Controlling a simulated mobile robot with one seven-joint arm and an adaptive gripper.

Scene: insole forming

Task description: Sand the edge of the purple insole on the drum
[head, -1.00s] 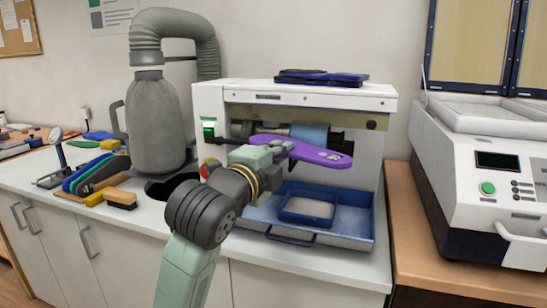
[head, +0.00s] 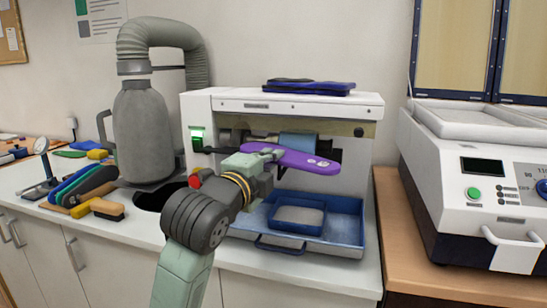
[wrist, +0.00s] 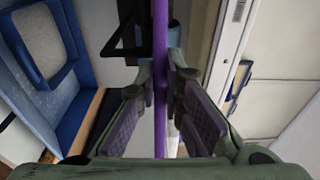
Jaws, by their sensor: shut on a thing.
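The purple insole (head: 295,160) is held out flat in front of the sanding machine's opening. My gripper (head: 262,152) is shut on one end of it, at the left. In the wrist view the insole (wrist: 160,60) shows edge-on as a thin purple strip between the two finger pads of my gripper (wrist: 160,115). The light blue drum (head: 297,141) sits inside the machine, just behind the insole. The head view does not show clearly whether the insole's edge touches the drum. The sanding machine (head: 260,104) is white, with a lit green switch (head: 197,135).
A blue tray (head: 340,232) with a smaller blue tray (head: 297,230) in it lies under the drum. A grey dust collector (head: 145,130) stands left of the machine. Insoles and a brush (head: 108,208) lie at the left. Another white machine (head: 470,175) stands at the right.

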